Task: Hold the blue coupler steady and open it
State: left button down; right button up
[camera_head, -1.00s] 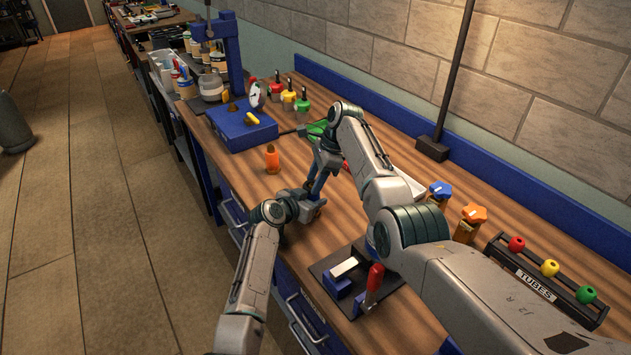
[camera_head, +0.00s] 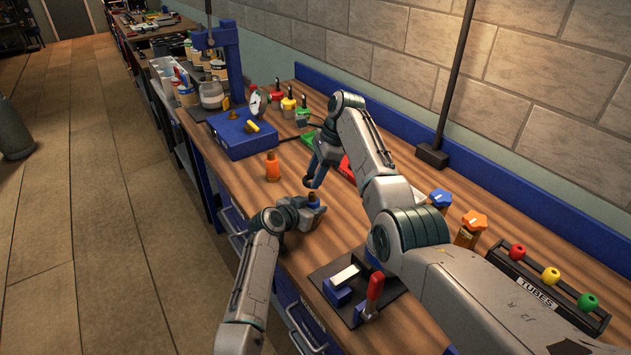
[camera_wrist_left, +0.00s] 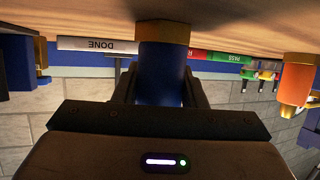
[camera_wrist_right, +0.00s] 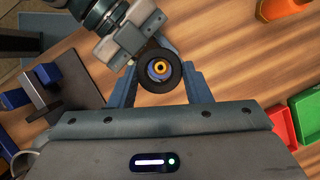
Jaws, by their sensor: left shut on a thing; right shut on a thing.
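The blue coupler's body (camera_wrist_left: 160,78), with a brass end, is upright between the fingers of my left gripper (camera_head: 314,208). That gripper is shut on it low over the bench, and the fingers partly hide it. My right gripper (camera_head: 313,180) is just above and a little behind. It is shut on a round black collar (camera_wrist_right: 160,70), which shows a blue and brass middle in the right wrist view. A gap shows between the collar and the left gripper in the head view.
An orange coupler (camera_head: 272,166) stands to the left on the bench. A blue box (camera_head: 240,138) lies beyond it. Green and red trays (camera_head: 346,168) are behind my right gripper. A clamp fixture with a red handle (camera_head: 374,290) stands in front.

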jog(key=shift+r, duration=0.25)
pick_arm(q)
jog(key=c, duration=0.8)
grip_release()
